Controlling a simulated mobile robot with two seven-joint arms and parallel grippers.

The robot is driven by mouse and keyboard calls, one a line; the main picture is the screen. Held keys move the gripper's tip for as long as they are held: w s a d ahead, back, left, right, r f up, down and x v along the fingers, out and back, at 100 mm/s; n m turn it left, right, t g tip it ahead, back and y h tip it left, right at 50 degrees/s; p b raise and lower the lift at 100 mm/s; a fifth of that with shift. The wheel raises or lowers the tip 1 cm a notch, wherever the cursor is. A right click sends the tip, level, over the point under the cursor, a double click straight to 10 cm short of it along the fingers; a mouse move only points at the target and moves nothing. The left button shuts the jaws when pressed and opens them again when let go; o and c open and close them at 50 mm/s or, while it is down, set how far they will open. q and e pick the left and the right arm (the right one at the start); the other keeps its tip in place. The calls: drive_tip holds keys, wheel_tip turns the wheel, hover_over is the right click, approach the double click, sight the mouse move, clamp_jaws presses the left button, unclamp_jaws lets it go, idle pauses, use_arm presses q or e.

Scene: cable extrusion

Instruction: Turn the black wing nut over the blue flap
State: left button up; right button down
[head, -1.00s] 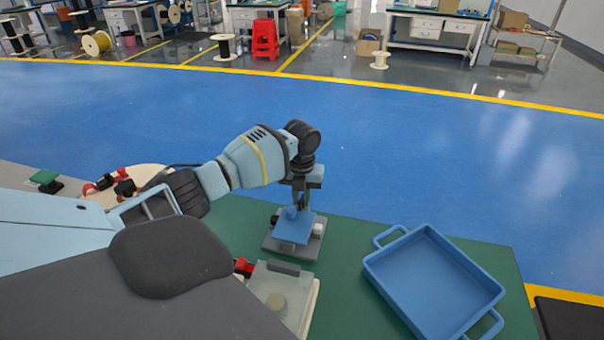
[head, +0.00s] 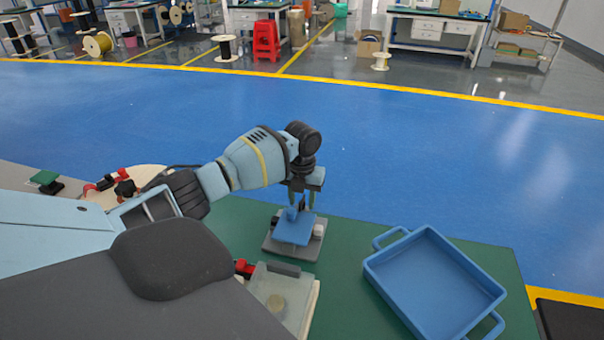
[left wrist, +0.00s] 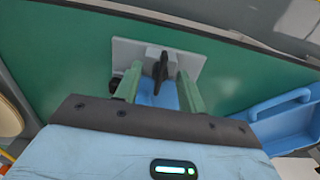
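The fixture is a grey plate (head: 307,250) with a blue flap (head: 294,229) on it, on the green table. In the left wrist view, the black wing nut (left wrist: 160,68) stands on a grey block, with its long side pointing toward my gripper and the blue flap (left wrist: 157,96) below it. My left gripper (head: 302,203) points down just above the fixture. Its two green fingers (left wrist: 158,85) are apart, on either side of the flap and wing nut, with gaps visible. In the head view the fingers partly hide the wing nut. My right gripper is not in view.
A blue tray (head: 376,266) with handles lies to the right on the green table (head: 345,300). A clear-topped box (head: 275,292) stands in front of the fixture, with a red part beside it. Green table is free between fixture and tray.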

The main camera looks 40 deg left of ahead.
sight(302, 200)
use_arm(q)
drive_tip(key=shift+r, duration=3.95)
